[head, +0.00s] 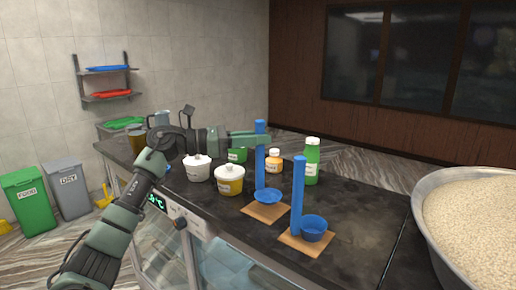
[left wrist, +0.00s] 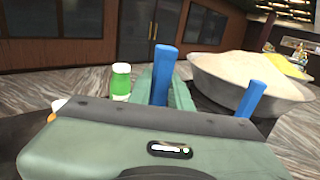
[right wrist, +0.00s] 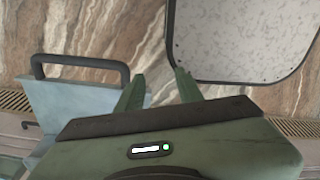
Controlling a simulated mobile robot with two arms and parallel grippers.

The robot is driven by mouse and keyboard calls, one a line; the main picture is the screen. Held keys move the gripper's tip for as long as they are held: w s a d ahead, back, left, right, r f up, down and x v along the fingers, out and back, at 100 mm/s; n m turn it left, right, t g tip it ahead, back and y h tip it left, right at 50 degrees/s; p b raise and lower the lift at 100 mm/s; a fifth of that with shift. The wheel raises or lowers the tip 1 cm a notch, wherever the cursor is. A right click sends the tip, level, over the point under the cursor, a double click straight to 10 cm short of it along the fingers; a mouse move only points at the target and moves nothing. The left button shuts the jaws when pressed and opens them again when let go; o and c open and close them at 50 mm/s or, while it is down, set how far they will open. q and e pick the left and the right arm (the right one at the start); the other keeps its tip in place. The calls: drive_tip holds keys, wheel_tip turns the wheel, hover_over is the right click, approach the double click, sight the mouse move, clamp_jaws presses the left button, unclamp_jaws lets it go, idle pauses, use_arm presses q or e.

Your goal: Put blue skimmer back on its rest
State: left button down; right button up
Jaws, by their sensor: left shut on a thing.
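The blue skimmer (head: 268,196) has a shallow round dish and a tall upright flat handle. Its dish is over a square wooden board (head: 264,214) on the dark counter; I cannot tell whether it touches. My left gripper (head: 258,138) is shut on the upper part of this handle, and the handle also shows between the fingers in the left wrist view (left wrist: 163,75). A second blue utensil (head: 313,229) with a deeper cup stands on another wooden board (head: 304,243), nearer and to the right. My right gripper (right wrist: 158,90) is open and empty in the right wrist view.
White (head: 198,172), yellow (head: 229,184) and green (head: 237,155) tubs stand behind and left of the skimmer. A green bottle (head: 312,165) and a small orange-labelled bottle (head: 274,162) stand behind. A big metal bowl of pale grains (head: 470,225) is right. Counter between is clear.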

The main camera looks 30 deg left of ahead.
sight(258, 150)
use_arm(q)
wheel_tip(258, 150, down, 3)
drive_tip(key=shift+d+r+p, duration=0.1)
drive_tip(key=shift+p, duration=0.3)
drive_tip(key=shift+f, duration=0.3)
drive_tip(key=c, duration=1.3)
unclamp_jaws()
